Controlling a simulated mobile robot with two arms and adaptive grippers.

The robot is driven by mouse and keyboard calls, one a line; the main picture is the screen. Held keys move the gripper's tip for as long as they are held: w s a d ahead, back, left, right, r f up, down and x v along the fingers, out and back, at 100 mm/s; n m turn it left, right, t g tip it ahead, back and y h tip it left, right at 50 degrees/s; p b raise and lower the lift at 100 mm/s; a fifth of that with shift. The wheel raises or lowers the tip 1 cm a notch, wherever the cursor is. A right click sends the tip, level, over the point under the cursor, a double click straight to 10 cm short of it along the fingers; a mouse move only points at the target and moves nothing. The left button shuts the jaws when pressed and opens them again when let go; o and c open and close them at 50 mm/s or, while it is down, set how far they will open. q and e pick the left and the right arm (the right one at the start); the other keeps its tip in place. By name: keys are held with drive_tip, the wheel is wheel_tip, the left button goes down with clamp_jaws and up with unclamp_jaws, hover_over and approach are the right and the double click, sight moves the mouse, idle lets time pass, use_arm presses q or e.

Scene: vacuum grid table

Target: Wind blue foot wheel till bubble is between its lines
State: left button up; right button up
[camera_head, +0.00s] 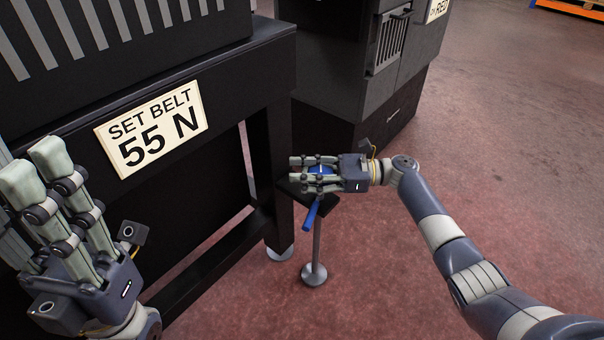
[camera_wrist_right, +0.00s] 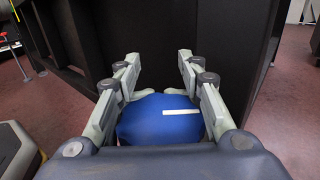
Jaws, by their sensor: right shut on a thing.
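The blue wheel (camera_head: 322,170) sits at a small black plate beside the machine's leg. My right gripper (camera_head: 312,174) is shut on it, with fingers on both sides. In the right wrist view the wheel (camera_wrist_right: 155,123) shows as a rounded blue body with a white stripe on top, between the finger pairs. A blue bar (camera_head: 311,214) hangs at a slant below the plate. My left gripper (camera_head: 36,168) is at the left of the head view, fingers extended and apart, holding nothing visible. I see no bubble or lines in either view.
The black plate (camera_head: 293,190) stands on a thin post with a round foot (camera_head: 314,274). The black machine frame bears a sign (camera_head: 152,124) reading "SET BELT 55 N". A dark cabinet (camera_head: 345,85) stands behind. The reddish floor (camera_head: 500,130) at the right is clear.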

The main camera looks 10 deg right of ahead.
drive_tip(key=shift+d+f, duration=0.15)
drive_tip(key=shift+f, duration=0.05)
drive_tip(key=o, duration=1.2)
drive_tip(key=shift+d, duration=0.15)
drive_tip(key=shift+o, duration=0.2)
drive_tip(key=shift+r, duration=0.15)
drive_tip(key=v, duration=1.2)
drive_tip(key=shift+s, duration=0.1)
